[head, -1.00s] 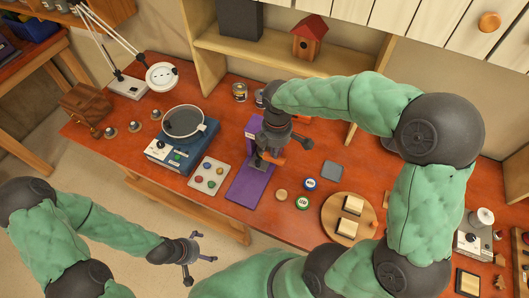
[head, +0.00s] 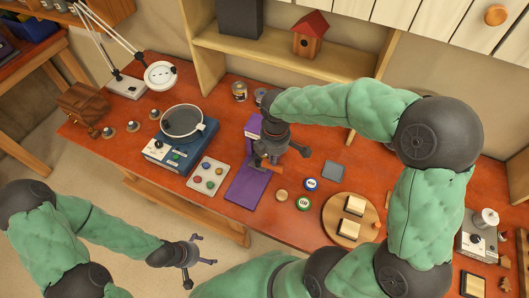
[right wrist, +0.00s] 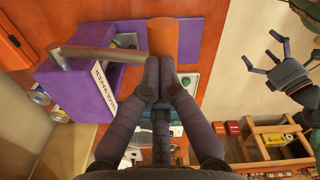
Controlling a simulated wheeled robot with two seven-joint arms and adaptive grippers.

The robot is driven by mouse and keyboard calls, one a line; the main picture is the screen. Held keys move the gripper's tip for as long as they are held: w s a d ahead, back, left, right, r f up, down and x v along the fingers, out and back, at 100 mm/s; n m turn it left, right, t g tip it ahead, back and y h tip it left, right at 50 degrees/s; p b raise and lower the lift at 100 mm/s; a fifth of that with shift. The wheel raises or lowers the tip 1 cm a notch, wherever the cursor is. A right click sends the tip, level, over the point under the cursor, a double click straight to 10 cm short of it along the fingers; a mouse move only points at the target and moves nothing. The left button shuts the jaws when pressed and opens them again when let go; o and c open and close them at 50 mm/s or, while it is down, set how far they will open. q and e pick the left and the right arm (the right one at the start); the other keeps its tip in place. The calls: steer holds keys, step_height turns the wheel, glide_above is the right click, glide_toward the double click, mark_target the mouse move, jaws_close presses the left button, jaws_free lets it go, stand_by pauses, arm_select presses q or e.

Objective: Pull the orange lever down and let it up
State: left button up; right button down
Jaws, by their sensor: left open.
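The purple badge maker (head: 245,185) stands on the red-brown bench. Its metal lever arm (right wrist: 95,54) ends in an orange handle (right wrist: 163,36), which also shows in the head view (head: 264,167). My right gripper (right wrist: 160,62) has its two fingers together, with the tips right at the handle's near end, not around it. It also shows in the head view (head: 268,157), over the press and partly hiding it. Whether the tips touch the handle is hard to tell. My left gripper (head: 190,264) is open and empty, off the bench's front edge.
A shelf with a birdhouse (head: 308,42) stands behind.

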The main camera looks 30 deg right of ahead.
mark_target(273, 168)
steer(key=shift+a+f, duration=0.1)
steer(key=shift+f, duration=0.3)
steer(key=shift+s+f+b, duration=0.1)
steer(key=shift+f+b, duration=1.05)
steer(key=shift+f, duration=0.25)
steer(key=shift+f+b, duration=0.65)
steer(key=shift+f, duration=0.25)
steer(key=shift+f+b, duration=0.35)
steer(key=shift+f, duration=0.3)
